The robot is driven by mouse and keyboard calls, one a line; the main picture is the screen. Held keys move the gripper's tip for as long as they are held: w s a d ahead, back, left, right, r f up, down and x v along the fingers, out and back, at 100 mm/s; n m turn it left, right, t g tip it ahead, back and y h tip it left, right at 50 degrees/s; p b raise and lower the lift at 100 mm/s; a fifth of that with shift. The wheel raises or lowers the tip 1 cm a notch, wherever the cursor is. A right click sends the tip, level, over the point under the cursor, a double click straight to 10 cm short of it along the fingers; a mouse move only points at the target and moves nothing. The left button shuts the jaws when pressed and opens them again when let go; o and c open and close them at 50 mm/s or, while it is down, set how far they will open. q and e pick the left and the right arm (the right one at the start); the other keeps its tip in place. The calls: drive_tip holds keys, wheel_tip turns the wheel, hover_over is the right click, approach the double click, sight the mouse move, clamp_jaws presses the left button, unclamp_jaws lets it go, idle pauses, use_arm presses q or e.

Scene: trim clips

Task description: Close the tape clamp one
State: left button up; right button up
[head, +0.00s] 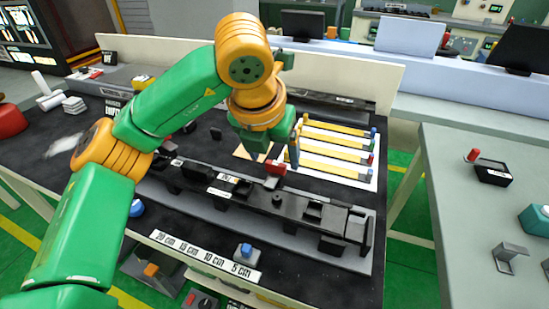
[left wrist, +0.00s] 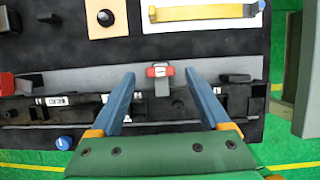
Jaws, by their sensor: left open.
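A small red clamp piece (head: 275,168) stands at the rear edge of the long black fixture (head: 310,210) in the middle of the workbench. I take it for tape clamp one, though I can read no name on it. It also shows in the left wrist view (left wrist: 158,71), with a grey tab below it. My left gripper (head: 286,152) is just above and behind it in the head view. In the left wrist view, its blue fingers are spread wide, with the red piece between their tips and apart from both. Whether the clamp is raised or lowered is unclear.
Yellow strips on white cards (head: 335,150) lie behind the fixture. A length label strip (head: 205,255) and a blue-knobbed block (head: 246,252) are in front. Another red part (left wrist: 7,84) is at the wrist view's left edge. A grey table (head: 470,210) stands at right.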

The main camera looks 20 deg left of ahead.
sight(269, 184)
use_arm(q)
drive_tip(key=v, duration=0.5)
drive_tip(key=shift+p, duration=0.3)
